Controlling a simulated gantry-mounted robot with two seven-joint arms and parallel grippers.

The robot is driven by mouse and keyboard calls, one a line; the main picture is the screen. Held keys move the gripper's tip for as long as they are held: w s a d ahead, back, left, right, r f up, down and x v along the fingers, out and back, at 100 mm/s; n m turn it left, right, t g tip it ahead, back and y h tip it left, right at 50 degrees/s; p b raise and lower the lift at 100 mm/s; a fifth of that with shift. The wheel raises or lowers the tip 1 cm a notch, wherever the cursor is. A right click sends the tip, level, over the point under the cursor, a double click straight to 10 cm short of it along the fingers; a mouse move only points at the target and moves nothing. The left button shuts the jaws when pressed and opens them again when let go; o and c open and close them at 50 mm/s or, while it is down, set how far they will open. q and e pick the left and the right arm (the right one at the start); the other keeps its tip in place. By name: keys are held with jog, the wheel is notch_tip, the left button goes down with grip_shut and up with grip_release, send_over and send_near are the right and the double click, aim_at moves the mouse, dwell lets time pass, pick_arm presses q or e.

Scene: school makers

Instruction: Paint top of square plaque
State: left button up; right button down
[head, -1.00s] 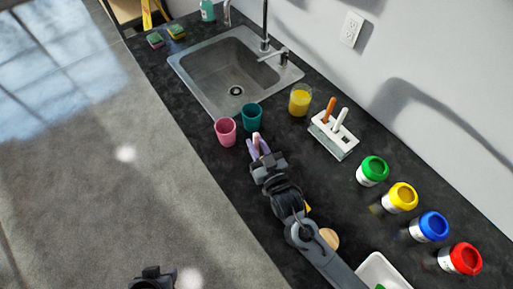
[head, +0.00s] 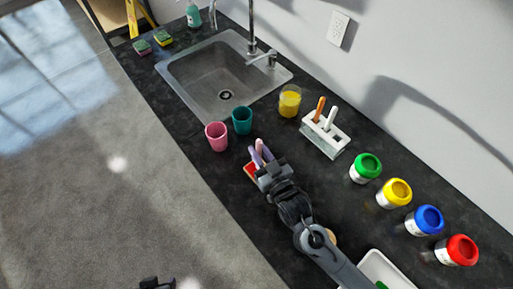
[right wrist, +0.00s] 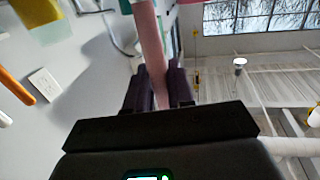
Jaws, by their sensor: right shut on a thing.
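My right gripper (head: 262,153) is shut on a pink, stick-like thing, probably a brush handle. The right wrist view shows this pink handle (right wrist: 148,40) standing between the two dark purple fingers; its tip is out of clear view. A small flat red thing with a yellow edge (head: 249,172), perhaps the square plaque, lies on the counter just left of the gripper, partly hidden under it. Whether the held tool touches it I cannot tell. A dark piece of my left arm (head: 157,284) shows at the bottom edge; its jaws are not clear.
Pink (head: 217,137) and teal (head: 242,121) cups stand close beyond the gripper, by the sink (head: 190,75). A yellow-filled glass (head: 289,101), a white rack (head: 335,146) and green, yellow, blue and red paint jars (head: 428,220) line the wall side. A white tray (head: 399,278) is lower right.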

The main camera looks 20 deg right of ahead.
jog(key=w+d+r+p, duration=0.1)
jog(key=w+r+p, duration=0.2)
jog(key=r+p, duration=0.3)
jog(key=shift+w+r+p, duration=0.2)
jog(key=shift+r+p, duration=0.2)
jog(key=shift+p, duration=1.15)
dwell(1.6)
jog(key=shift+d+r, duration=0.15)
dwell(0.8)
